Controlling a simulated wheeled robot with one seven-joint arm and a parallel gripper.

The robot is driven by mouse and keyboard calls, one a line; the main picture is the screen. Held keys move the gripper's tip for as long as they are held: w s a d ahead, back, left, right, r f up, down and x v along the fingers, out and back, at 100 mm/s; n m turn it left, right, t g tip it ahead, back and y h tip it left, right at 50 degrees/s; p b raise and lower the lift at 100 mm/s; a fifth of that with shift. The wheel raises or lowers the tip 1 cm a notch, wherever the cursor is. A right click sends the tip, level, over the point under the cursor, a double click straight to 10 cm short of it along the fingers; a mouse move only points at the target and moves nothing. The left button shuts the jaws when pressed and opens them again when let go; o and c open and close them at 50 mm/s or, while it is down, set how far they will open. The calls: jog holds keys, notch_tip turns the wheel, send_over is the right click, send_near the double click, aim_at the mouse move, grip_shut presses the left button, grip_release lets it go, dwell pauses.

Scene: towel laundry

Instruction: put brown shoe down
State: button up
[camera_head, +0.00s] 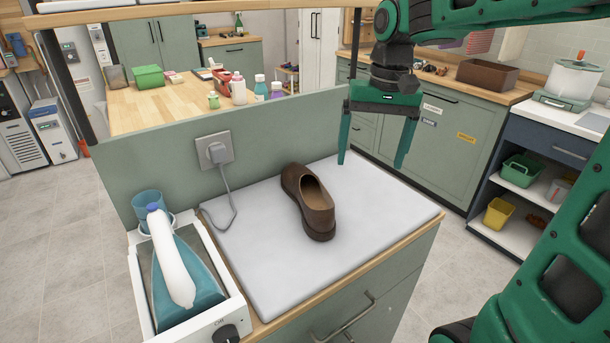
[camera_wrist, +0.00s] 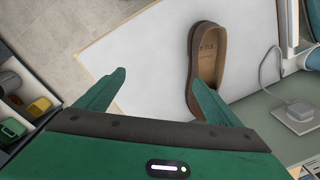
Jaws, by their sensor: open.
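The brown shoe (camera_head: 309,203) rests upright on the white ironing pad (camera_head: 268,263), near its middle. The shoe also shows in the wrist view (camera_wrist: 207,62), with its opening facing the camera. My gripper (camera_head: 371,164) is open and empty. In the head view its fingers point down above the right back part of the pad, to the right of the shoe and apart from it. In the wrist view (camera_wrist: 160,80) the right fingertip overlaps the shoe's edge in the picture, but the head view shows a gap between them.
A teal iron (camera_head: 176,270) stands in a white holder left of the pad. A wall socket (camera_head: 214,152) with a grey plug and cord is on the low green panel behind. A wooden counter (camera_head: 170,110) with bottles lies beyond. The pad's front right is clear.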

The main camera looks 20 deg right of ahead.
jog(key=w+a+r+n, duration=0.2)
jog(key=w+a+r, duration=0.1)
jog(key=w+a, duration=0.8)
send_over(301, 174)
jog(key=f, duration=0.2)
jog(key=w+f, duration=0.1)
jog(key=shift+d+f, duration=0.25)
jog(key=shift+f, duration=0.15)
jog(key=shift+s+f, duration=0.2)
jog(key=shift+f, duration=1.45)
jog(key=shift+s+f, duration=0.15)
jog(key=shift+f, duration=1.45)
jog(key=shift+r, duration=0.1)
jog(key=c, duration=2.1)
